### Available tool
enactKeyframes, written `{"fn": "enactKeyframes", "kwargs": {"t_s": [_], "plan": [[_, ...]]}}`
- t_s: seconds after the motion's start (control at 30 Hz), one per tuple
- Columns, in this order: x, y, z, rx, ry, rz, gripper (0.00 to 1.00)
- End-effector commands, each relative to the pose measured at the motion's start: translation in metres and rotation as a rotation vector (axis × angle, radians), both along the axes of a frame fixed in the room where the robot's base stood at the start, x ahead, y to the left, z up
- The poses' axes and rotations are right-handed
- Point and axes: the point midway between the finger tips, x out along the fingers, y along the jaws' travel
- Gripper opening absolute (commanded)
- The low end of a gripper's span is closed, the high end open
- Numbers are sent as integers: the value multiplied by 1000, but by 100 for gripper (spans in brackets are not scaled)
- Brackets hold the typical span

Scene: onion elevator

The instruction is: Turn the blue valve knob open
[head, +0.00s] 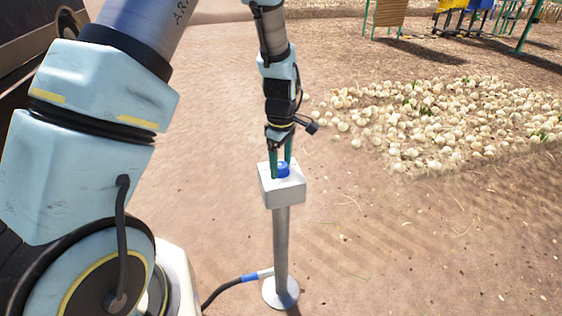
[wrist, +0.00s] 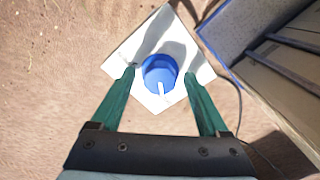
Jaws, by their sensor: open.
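The blue valve knob (head: 283,170) sits on top of a white box (head: 283,192) on a grey metal post. In the wrist view the round blue knob (wrist: 160,72) has a white pointer mark that points toward the bottom of the picture, toward my gripper's base. My gripper (head: 281,160) is above the box, pointing down, with its green fingers on both sides of the knob. In the wrist view my gripper (wrist: 159,76) is open, and gaps show between each finger and the knob.
The post stands on a round base (head: 281,292) with a blue-and-black hose (head: 249,277) leaving it. A heap of onions (head: 440,120) lies on the dirt to the right. In the wrist view a blue-edged wooden structure (wrist: 275,65) is at the right. Bare ground surrounds the post.

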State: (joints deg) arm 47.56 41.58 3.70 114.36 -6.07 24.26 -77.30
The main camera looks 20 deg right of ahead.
Motion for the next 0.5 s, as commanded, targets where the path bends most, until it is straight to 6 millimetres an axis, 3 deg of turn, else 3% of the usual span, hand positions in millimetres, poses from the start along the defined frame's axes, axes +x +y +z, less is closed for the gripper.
{"fn": "enactKeyframes", "kwargs": {"t_s": [0.17, 0.5], "plan": [[0, 0, 0, -1, -1, 0, 78], [0, 0, 0, 0, 0, 0, 40]]}}
